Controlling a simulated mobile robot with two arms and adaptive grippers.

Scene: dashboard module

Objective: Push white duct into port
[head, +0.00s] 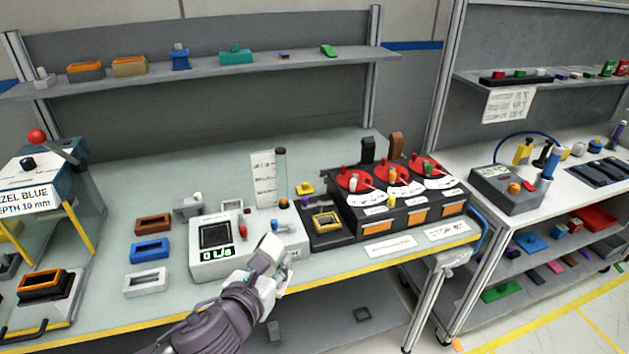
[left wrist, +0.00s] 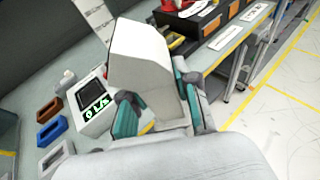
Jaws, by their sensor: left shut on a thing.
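My left gripper (head: 272,270) is at the front edge of the bench, just in front of a white box with a dark screen and a green readout (head: 216,240). In the left wrist view my left gripper (left wrist: 160,110) is shut on a white block-like piece, the white duct (left wrist: 146,62), with a finger on each side. The duct also shows in the head view (head: 270,246), tilted. Whether it touches the white box behind it I cannot tell. A port opening for it cannot be made out, as the duct and hand cover that part. My right gripper is not in view.
Blue (head: 149,251), brown (head: 153,223) and white (head: 146,284) frames lie left of the white box. A dark unit with red dials (head: 398,205) stands to the right. A clear tube (head: 281,176) stands upright behind. The bench's yellow front edge (head: 345,256) is close.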

